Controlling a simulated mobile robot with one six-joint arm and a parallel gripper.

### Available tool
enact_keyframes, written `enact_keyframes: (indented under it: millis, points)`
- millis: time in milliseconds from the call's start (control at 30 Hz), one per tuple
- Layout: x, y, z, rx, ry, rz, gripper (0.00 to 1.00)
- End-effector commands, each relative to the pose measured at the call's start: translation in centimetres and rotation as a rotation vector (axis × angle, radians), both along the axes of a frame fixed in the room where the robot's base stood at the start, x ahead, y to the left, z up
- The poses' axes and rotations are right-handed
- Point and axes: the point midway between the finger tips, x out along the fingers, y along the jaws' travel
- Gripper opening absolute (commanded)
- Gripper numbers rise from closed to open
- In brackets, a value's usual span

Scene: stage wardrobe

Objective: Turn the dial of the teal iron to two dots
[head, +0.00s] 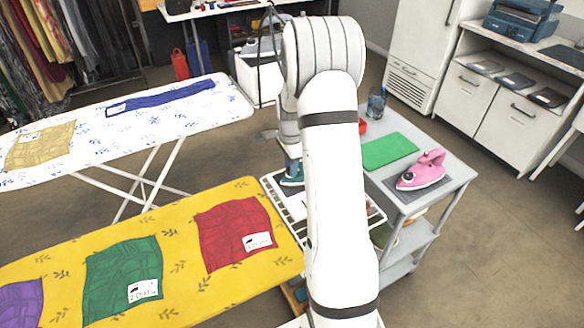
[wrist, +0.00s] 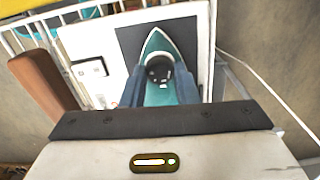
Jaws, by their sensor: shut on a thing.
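The teal iron (wrist: 160,43) lies flat on a dark pad, its tip pointing to the top of the wrist view. Its round black dial (wrist: 158,66) sits on top of the iron, with small pale marks that are too small to read. My gripper (wrist: 160,82) is over the iron with one finger on each side, shut on the dial. In the head view the teal iron (head: 292,177) shows only in part below my gripper (head: 291,156), and my arm hides much of the area.
A yellow ironing board (head: 190,282) with folded cloths is at the front left. A grey cart (head: 458,172) at the right holds a pink iron (head: 422,172) and a green mat (head: 390,151). A brown bar (wrist: 42,80) and a small white plate (wrist: 90,68) are left of the iron.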

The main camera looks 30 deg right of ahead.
Motion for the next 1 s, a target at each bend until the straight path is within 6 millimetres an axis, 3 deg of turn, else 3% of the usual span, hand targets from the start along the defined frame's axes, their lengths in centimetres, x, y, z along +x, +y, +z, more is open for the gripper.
enact_keyframes:
  millis: [400,1000]
  points:
    - [0.03,-0.01,-0.02,0.000,-0.001,-0.223,0.04]
    - [0.05,0.02,0.05,0.000,-0.001,-0.265,0.04]
